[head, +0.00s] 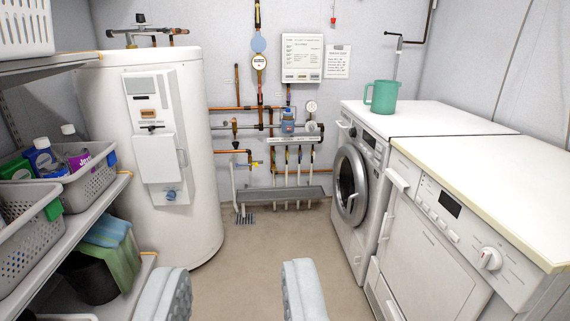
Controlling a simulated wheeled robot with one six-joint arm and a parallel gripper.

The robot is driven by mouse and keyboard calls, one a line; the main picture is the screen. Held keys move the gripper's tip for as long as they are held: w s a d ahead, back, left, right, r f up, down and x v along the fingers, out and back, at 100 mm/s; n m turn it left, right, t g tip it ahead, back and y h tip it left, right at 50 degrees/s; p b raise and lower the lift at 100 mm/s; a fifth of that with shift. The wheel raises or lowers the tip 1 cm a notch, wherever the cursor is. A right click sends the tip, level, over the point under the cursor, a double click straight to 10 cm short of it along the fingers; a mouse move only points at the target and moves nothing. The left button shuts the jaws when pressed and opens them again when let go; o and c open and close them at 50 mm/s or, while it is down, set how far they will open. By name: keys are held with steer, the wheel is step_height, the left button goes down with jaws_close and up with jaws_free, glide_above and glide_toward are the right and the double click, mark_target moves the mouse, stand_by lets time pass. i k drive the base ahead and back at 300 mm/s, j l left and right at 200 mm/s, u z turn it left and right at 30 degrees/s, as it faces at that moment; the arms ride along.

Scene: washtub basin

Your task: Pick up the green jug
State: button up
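The green jug (382,97) stands upright on top of the white front-loading washing machine (425,118), near its back left corner. Its handle points left. My gripper (238,295) shows at the bottom of the head view, its two pale padded fingers wide apart with only floor between them. It is open and empty. The jug is well ahead of my gripper, higher in the picture and to the right, and nothing covers it.
A second white appliance (480,180) stands nearer on the right. A white boiler tank (165,150) and a shelf with grey baskets (85,185) stand on the left. Copper pipes (262,108) run along the back wall. The floor (270,255) between is clear.

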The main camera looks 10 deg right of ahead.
mark_target(385, 94)
steer(key=i+j+z, duration=0.1)
steer(key=i, duration=1.6)
steer(key=i+l+z, duration=0.1)
steer(key=i+z, duration=0.25)
steer(key=i, duration=0.3)
steer(key=i+j+z, duration=0.1)
steer(key=i+z, duration=0.25)
steer(key=i, duration=0.25)
steer(key=i+j+z, duration=0.35)
steer(key=i, duration=0.3)
steer(key=l, duration=0.1)
